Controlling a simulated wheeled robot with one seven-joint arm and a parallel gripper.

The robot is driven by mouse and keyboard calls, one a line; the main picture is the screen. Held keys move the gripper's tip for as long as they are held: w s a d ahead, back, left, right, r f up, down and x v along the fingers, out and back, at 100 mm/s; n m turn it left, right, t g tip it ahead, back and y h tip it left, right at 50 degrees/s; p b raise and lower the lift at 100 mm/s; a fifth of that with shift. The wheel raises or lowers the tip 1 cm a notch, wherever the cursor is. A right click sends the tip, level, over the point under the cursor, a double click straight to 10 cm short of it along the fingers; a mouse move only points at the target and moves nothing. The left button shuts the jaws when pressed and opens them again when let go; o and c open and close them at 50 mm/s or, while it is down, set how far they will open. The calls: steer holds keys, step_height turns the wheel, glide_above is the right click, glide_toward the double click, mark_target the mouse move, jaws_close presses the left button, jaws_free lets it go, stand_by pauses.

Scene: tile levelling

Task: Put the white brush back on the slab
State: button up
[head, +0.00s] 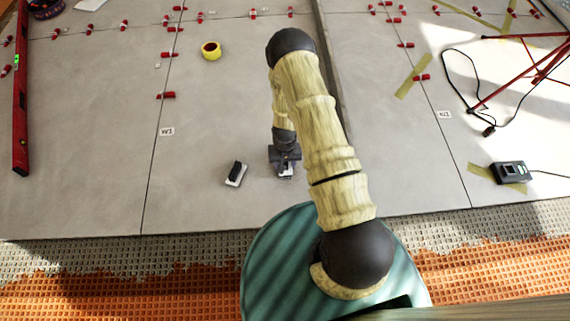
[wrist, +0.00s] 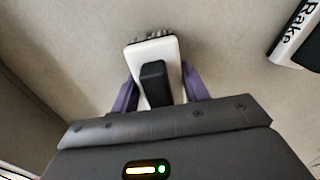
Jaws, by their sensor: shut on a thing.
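The white brush (wrist: 152,58) has a black grip block on top and dark bristles along its far edge. In the wrist view it sits between the two purple fingers of my gripper (wrist: 157,88), which is shut on it. In the head view my gripper (head: 286,166) is low over the grey slab (head: 205,120), near its front edge. Only a small white part of the brush (head: 286,172) shows there, below the gripper. Whether the brush touches the slab I cannot tell.
A white and black tool (head: 236,174) lies just left of my gripper; in the wrist view a tool marked "Rake" (wrist: 294,35) is at the right. A yellow tape roll (head: 210,50), red clips (head: 166,96) and a red level (head: 20,110) lie further off. A black device (head: 511,172) is right.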

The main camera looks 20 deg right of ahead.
steer(key=shift+f, duration=0.15)
steer(key=o, duration=1.3)
step_height(320, 180, up, 12)
steer(key=p, duration=0.7)
steer(key=shift+f, duration=0.25)
steer(key=shift+r+p, duration=0.45)
